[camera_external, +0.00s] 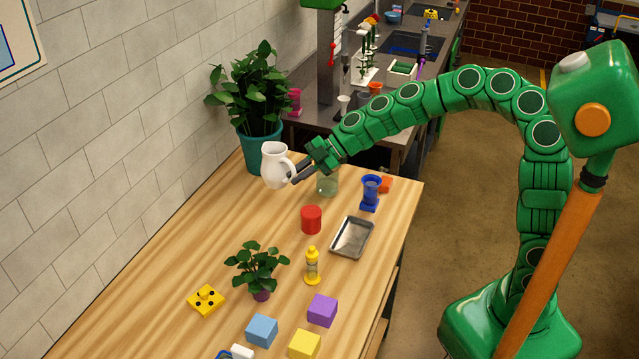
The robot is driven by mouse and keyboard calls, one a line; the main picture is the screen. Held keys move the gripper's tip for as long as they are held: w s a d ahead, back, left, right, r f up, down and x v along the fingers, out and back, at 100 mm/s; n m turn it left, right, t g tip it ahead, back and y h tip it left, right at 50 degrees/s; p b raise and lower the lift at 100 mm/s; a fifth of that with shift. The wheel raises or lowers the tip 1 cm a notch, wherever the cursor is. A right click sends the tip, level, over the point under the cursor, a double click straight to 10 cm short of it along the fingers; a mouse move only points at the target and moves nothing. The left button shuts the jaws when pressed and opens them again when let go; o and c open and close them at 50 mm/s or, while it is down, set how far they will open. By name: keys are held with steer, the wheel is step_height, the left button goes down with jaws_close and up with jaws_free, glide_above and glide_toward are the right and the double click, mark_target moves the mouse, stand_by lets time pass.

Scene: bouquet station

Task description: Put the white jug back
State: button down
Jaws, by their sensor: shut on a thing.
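The white jug (277,165) is at the far left part of the wooden table, in front of the teal plant pot. My gripper (297,175) reaches in from the right and is shut on the jug at its right side, where the handle is. The jug looks upright. I cannot tell whether its base touches the table or hangs a little above it. The fingertips are partly hidden against the jug.
A large potted plant (258,110) stands just behind the jug. A glass jar (327,182) is below my wrist, with a blue cup (371,190), red cylinder (311,220) and metal tray (352,237) nearby. The table's left middle (190,245) is clear.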

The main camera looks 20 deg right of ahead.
steer(key=s+a+f+n+g, duration=0.2)
steer(key=s+n+g, duration=0.2)
steer(key=s, duration=0.4)
steer(key=shift+a+n+g+h, duration=0.2)
steer(key=shift+n+g+h, duration=0.2)
steer(key=shift+n, duration=0.3)
steer(key=w+a+f, duration=0.9)
steer(key=shift+w+a+f, duration=0.2)
steer(key=shift+a+f, duration=0.05)
steer(key=shift+a, duration=0.15)
steer(key=shift+w+a+f, duration=0.15)
steer(key=shift+f, duration=1.5)
